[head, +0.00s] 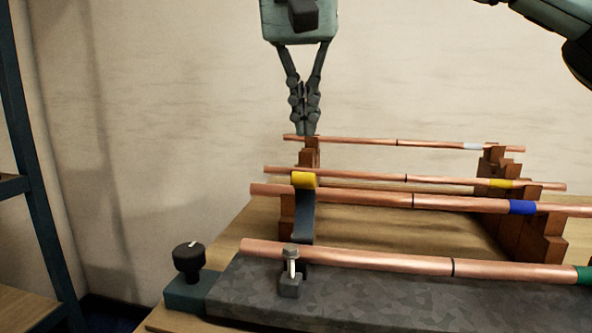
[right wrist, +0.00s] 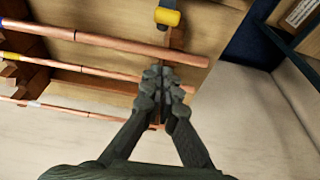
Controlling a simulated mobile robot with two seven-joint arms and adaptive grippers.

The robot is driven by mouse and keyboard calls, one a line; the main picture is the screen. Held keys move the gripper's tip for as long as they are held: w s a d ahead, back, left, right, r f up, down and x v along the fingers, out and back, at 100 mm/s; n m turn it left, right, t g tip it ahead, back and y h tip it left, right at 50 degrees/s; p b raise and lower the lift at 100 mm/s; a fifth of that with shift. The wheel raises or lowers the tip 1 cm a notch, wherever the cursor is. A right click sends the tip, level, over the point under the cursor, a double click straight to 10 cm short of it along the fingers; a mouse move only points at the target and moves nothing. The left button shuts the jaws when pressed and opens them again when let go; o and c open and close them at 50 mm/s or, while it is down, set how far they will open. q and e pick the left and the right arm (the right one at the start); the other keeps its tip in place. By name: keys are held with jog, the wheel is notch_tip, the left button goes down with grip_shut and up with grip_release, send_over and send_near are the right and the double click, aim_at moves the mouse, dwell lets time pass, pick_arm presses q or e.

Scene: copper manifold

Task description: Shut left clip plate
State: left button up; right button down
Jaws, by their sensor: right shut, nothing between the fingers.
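The left clip plate (head: 304,217) is a dark grey strip with a yellow end. It stands raised behind the front copper pipe (head: 365,257), at the left end of the dark grey block (head: 390,300). Its yellow end (head: 303,180) is up; it also shows at the top of the right wrist view (right wrist: 167,17). My right gripper (head: 305,128) points down with fingers shut and empty, above the far left wooden rest and behind the yellow end. In the right wrist view the closed fingers (right wrist: 164,75) are apart from the yellow end. My left gripper is not in view.
Copper pipes with blue (head: 522,207), yellow (head: 502,183) and white (head: 471,146) bands lie across stepped wooden rests (head: 525,222). A bolt (head: 291,259) stands by the front pipe. A black knob (head: 189,258) is at the left. The wall behind is bare.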

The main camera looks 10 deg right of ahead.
aim_at(303, 182)
jog(key=f, duration=0.9)
jog(key=shift+s, duration=0.25)
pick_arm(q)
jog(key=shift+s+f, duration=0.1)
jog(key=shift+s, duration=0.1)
pick_arm(e)
jog(key=shift+s+a, duration=0.2)
jog(key=shift+s, duration=0.2)
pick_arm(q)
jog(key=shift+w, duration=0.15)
